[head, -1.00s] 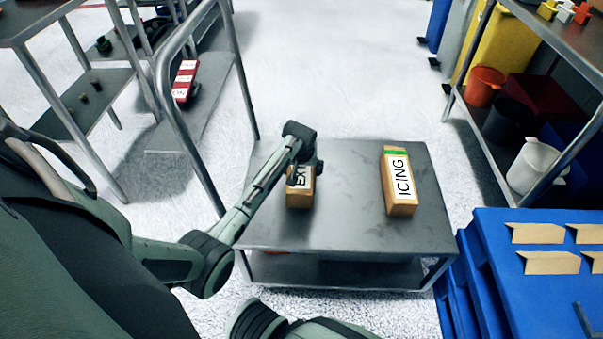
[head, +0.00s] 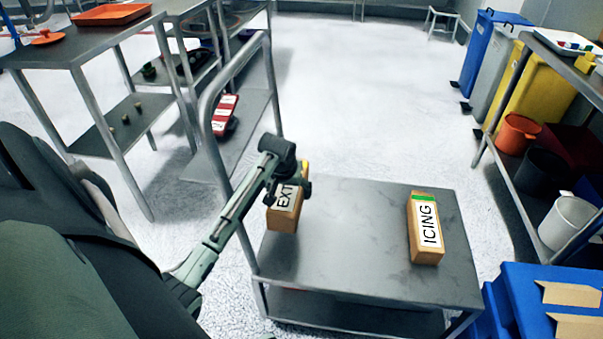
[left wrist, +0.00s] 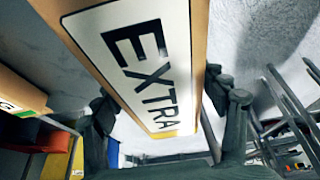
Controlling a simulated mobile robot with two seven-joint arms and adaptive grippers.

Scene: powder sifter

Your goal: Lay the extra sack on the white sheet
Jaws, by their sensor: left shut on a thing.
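The extra sack (head: 284,213) is a tan block with a white label reading EXTRA. My left gripper (head: 288,184) is shut on it and holds it at the left side of the grey metal cart, seemingly raised above the top. In the left wrist view the extra sack (left wrist: 185,25) fills the middle, between the fingers (left wrist: 165,115). I cannot make out a white sheet in either view. My right gripper is not in view.
The icing sack (head: 426,252), tan with a green stripe, stands on the right of the cart top (head: 350,225). The cart's push handle (head: 215,95) rises at its left. Blue crates (head: 520,300) stand at lower right. Shelving (head: 515,90) lines the right. Open floor (head: 350,90) lies beyond.

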